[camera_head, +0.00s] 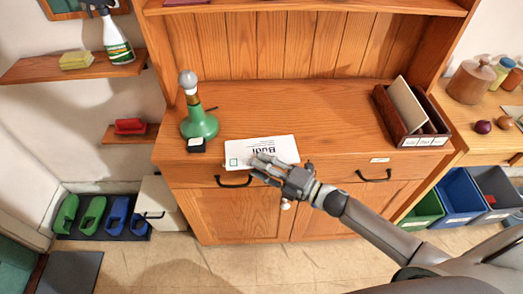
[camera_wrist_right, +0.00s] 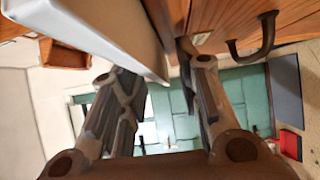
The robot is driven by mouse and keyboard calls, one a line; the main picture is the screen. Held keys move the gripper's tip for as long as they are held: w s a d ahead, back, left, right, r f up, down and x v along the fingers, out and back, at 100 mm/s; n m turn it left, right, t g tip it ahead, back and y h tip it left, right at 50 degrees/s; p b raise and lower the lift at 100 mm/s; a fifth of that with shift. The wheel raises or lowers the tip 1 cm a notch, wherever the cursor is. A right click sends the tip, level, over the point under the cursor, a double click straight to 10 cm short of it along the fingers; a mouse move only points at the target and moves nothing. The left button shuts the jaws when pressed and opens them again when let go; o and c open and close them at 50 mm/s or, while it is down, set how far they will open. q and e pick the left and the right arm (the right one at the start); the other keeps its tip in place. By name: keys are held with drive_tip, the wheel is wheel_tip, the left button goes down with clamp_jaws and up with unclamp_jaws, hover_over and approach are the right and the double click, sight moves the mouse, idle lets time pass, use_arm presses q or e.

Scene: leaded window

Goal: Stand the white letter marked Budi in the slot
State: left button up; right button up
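The white letter (camera_head: 277,147) marked Budi lies flat at the front edge of the cabinet top, its writing upside down in the head view. My right gripper (camera_head: 261,169) is at the letter's front edge, partly covering it. In the right wrist view the letter (camera_wrist_right: 105,25) reaches in from the upper left, and the gripper (camera_wrist_right: 160,95) has its fingers apart. I cannot tell whether either finger touches the letter. The dark wooden letter holder (camera_head: 384,108) stands at the right of the top, with a cream letter (camera_head: 407,103) leaning in it and small labels on its front. My left gripper is out of view.
A green bottle-like object (camera_head: 199,124) stands left of the letter, with a small black item (camera_head: 196,146) by it. The cabinet top (camera_head: 325,110) between letter and holder is clear. The hutch wall rises behind. A drawer handle (camera_head: 233,182) sticks out below the edge.

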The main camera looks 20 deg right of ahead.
clamp_jaws()
